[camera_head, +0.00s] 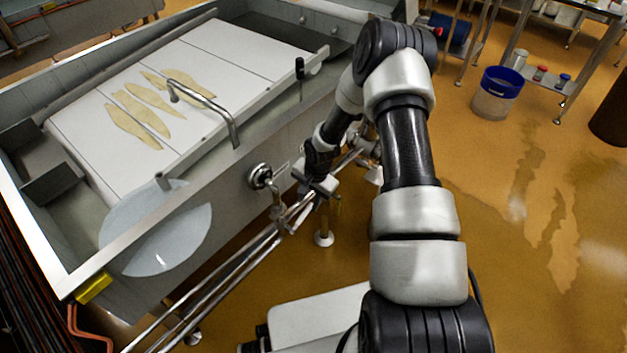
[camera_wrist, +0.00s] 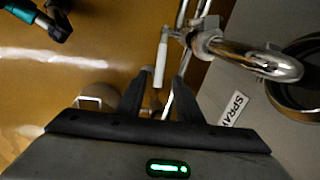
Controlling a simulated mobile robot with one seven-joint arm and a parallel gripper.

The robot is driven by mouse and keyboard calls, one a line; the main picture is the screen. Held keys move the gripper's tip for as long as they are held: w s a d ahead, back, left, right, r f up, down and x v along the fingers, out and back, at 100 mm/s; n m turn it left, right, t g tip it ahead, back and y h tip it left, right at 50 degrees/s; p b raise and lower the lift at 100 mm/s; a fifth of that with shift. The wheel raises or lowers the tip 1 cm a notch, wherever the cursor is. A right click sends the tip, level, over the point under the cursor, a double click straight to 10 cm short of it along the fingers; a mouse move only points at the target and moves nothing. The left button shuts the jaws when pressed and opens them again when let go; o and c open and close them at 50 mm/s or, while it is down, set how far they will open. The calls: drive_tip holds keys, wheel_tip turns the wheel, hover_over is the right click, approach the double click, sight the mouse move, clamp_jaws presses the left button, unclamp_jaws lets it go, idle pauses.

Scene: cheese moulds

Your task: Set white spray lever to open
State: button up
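The white spray lever (camera_wrist: 161,60) shows in the wrist view as a slim white handle below a metal valve on the pipe. A label reading "SPRA…" (camera_wrist: 233,108) is on the grey wall to its right, partly cut off by my gripper. My gripper (camera_wrist: 159,80) has its two dark fingers apart, with the lever in the gap between the fingertips in the picture. I cannot tell whether either finger touches it. In the head view my gripper (camera_head: 320,183) is at the pipes beside the vat, and I cannot make out the lever there.
A curved chrome pipe (camera_wrist: 262,62) runs from the valve to a round fitting on the right. A green-handled tool (camera_wrist: 20,12) shows at upper left. The steel vat (camera_head: 235,172) stands left of my arm, with metal rails (camera_head: 215,285) along its front.

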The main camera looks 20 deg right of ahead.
wheel_tip(320, 180, up, 12)
drive_tip(key=s+d+p, duration=0.1)
drive_tip(key=s+p, duration=0.1)
drive_tip(key=shift+d+r, duration=0.2)
drive_tip(key=shift+r, duration=0.05)
